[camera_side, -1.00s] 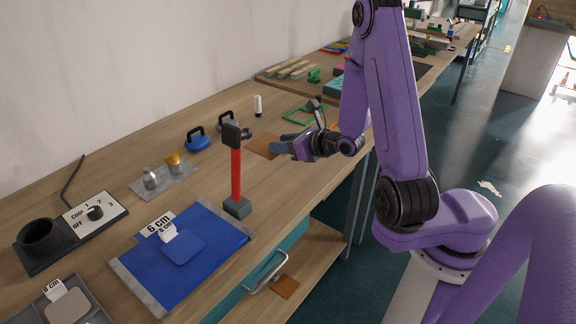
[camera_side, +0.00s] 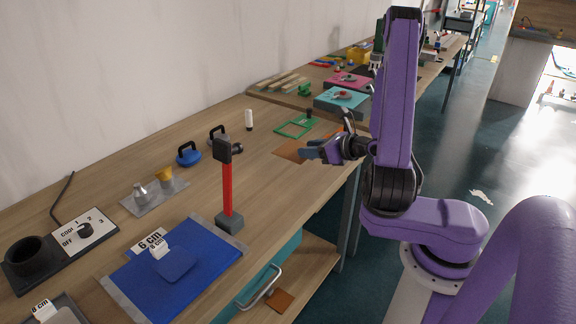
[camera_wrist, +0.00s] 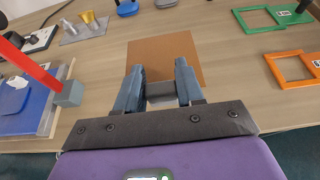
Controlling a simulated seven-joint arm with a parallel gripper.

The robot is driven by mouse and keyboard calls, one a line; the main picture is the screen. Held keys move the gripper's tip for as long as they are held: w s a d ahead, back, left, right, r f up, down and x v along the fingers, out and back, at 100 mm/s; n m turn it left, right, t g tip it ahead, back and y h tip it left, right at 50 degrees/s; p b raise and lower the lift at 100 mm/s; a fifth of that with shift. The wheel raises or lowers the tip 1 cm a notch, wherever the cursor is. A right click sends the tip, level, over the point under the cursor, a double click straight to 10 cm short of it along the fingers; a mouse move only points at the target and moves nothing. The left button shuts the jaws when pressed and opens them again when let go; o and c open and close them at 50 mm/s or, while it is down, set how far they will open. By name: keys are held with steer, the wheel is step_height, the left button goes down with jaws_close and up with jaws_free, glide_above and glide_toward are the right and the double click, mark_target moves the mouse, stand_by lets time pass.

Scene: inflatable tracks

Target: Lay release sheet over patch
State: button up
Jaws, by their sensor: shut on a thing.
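The brown release sheet (camera_side: 291,151) is at my gripper (camera_side: 312,152), near the table's front edge. In the wrist view the sheet (camera_wrist: 165,50) spreads out flat ahead of the two blue-grey fingers of my gripper (camera_wrist: 158,80). The gripper is shut on the sheet's near edge; the pinch itself is hard to see, and I cannot tell how far the sheet is above the table. The blue patch (camera_side: 175,264) lies on the blue track fabric (camera_side: 205,270), with a white 8 cm tag on it and a 6 cm label beside it.
A red post with a black head (camera_side: 227,185) stands on a grey base between sheet and patch. A green frame (camera_side: 295,126), blue suction handle (camera_side: 188,153), metal and yellow weights (camera_side: 164,178) and black heater (camera_side: 25,258) are around. Another brown piece (camera_side: 280,300) lies on the lower shelf.

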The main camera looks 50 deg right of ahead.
steer(key=w+f, duration=0.1)
steer(key=w, duration=0.1)
steer(key=w+d+f, duration=0.1)
steer(key=w+d, duration=0.1)
steer(key=w, duration=0.1)
steer(key=shift+w+f, duration=0.35)
steer(key=shift+f, duration=0.05)
glide_above(289, 172)
steer(key=s, duration=0.1)
steer(key=f, duration=0.4)
steer(key=shift+s+a+f, duration=0.15)
steer(key=shift+a+f, duration=0.05)
steer(key=shift+a, duration=0.15)
steer(key=shift+w+d+f, duration=0.2)
steer(key=shift+w+f, duration=0.3)
steer(key=shift+f, duration=0.15)
steer(key=shift+w+f, duration=0.1)
steer(key=shift+f, duration=1.5)
steer(key=shift+f, duration=0.2)
steer(key=o, duration=1)
steer(key=shift+r, duration=0.1)
